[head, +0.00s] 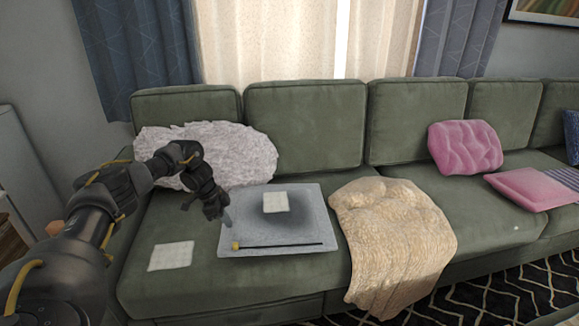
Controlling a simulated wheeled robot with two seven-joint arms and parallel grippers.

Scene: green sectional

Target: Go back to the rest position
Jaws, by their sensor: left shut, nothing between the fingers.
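My left arm comes in from the left, and my left gripper (226,215) hangs at the left edge of a grey tray, over the green sofa seat. It is shut with nothing in it. Whether it touches the tray I cannot tell. My right gripper is not in the head view.
The grey tray (310,222) on the sofa (190,270) holds a pale square cloth (275,202) and a dark stick with a yellow end (280,245). Another pale cloth (171,256) lies left. A beige blanket (400,240), fluffy blanket (235,155) and pink cushions (465,148) surround it.

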